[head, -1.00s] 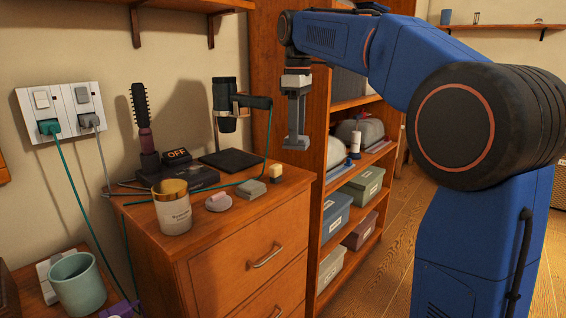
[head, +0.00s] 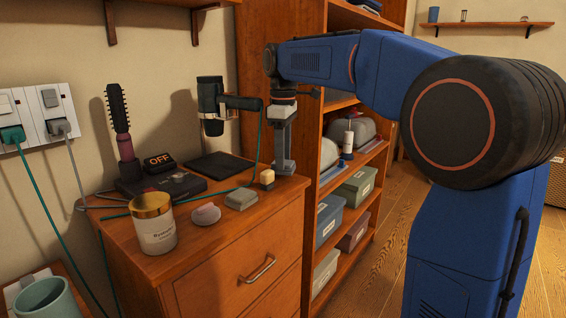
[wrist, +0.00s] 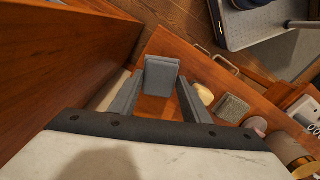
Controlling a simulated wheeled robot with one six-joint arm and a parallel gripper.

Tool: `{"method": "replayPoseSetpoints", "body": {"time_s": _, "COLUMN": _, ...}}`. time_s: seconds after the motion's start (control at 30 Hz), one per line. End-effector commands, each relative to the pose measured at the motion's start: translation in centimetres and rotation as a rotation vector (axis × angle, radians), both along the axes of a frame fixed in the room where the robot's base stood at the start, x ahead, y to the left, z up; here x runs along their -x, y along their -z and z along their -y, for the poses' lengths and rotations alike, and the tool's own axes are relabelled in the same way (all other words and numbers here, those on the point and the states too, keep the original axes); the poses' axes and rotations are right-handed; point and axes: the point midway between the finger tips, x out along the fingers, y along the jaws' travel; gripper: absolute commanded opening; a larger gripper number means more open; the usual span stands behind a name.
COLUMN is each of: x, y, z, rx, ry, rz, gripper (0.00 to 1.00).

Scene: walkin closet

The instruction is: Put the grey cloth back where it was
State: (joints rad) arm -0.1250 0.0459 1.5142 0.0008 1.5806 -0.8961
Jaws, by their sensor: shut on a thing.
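The grey cloth (head: 284,168) is a small blue-grey folded piece at the tips of my gripper (head: 283,152). In the wrist view the cloth (wrist: 161,76) sits between the ends of the two grey fingers (wrist: 160,98), which are shut on it. My gripper points down at the right back corner of the wooden dresser top (head: 225,225), just right of a small cream block (head: 267,178). The cloth hangs low there; whether it touches the wood I cannot tell. The fingers are close in colour to the cloth, so its edges are hard to separate.
A grey-green block (head: 241,199), a pale round item (head: 206,213) and a gold-lidded jar (head: 153,223) stand left of my gripper. A black pad (head: 218,166) and a dryer in its holder (head: 212,105) are behind. The wooden shelf unit (head: 311,130) rises close on the right.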

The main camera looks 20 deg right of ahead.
Motion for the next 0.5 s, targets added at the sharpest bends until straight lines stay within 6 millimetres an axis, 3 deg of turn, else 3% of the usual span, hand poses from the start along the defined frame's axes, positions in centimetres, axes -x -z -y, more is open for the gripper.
{"method": "replayPoseSetpoints", "body": {"time_s": 0.13, "x": 0.0, "y": 1.8, "z": 0.0, "rx": 0.000, "ry": 0.000, "rz": -0.001, "gripper": 0.25}}
{"method": "replayPoseSetpoints", "body": {"time_s": 0.4, "x": 0.0, "y": 1.9, "z": 0.0, "rx": 0.000, "ry": 0.000, "rz": 0.000, "gripper": 0.25}}
{"method": "replayPoseSetpoints", "body": {"time_s": 0.43, "x": 0.0, "y": 1.9, "z": 0.0, "rx": 0.000, "ry": 0.000, "rz": 0.000, "gripper": 0.48}}
{"method": "replayPoseSetpoints", "body": {"time_s": 0.5, "x": 0.0, "y": 1.9, "z": 0.0, "rx": 0.000, "ry": 0.000, "rz": 0.000, "gripper": 0.62}}
